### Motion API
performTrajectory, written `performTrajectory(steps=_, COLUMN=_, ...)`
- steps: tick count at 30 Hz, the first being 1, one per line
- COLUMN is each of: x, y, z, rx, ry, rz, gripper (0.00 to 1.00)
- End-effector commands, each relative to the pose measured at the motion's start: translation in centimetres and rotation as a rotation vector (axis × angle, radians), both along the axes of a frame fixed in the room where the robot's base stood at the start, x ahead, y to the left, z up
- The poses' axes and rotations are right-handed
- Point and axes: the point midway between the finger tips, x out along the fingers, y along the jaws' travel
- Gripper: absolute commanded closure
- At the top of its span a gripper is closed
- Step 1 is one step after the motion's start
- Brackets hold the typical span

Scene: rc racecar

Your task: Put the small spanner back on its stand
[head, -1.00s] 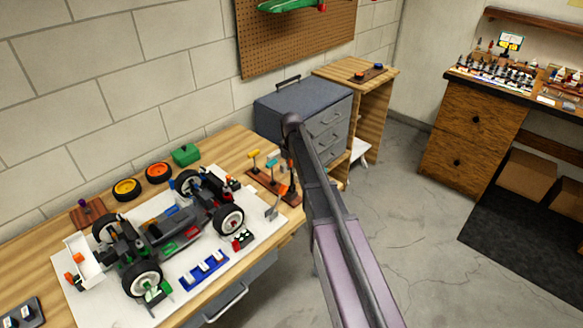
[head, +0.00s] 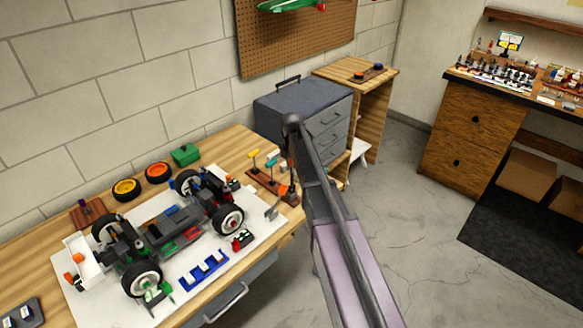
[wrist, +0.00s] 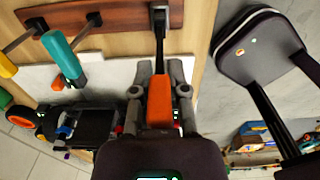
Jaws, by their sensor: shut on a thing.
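The small spanner (wrist: 160,104) has an orange handle and a dark shaft. My gripper (wrist: 161,72) is shut on its handle in the wrist view. The shaft points to the top of that view, and its dark end overlaps the right end of the brown stand (wrist: 112,13); I cannot tell whether they touch. The stand also shows in the head view (head: 262,184), at the bench's right end. A teal-handled tool (wrist: 64,58) and a yellow-handled tool (wrist: 7,64) are on the stand, left of the spanner. My arm hides part of this area in the head view.
An RC car (head: 170,228) sits on a white mat (head: 105,300) left of the stand. A grey drawer chest (head: 290,100) stands behind the stand. Open floor lies to the right.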

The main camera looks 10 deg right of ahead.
Motion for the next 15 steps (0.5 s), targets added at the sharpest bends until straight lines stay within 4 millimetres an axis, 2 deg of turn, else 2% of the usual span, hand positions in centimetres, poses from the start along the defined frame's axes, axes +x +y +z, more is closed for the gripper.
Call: performTrajectory(steps=15, x=0.0, y=0.0, z=-0.78, rx=0.0, ry=0.0, rz=0.0, gripper=1.0)
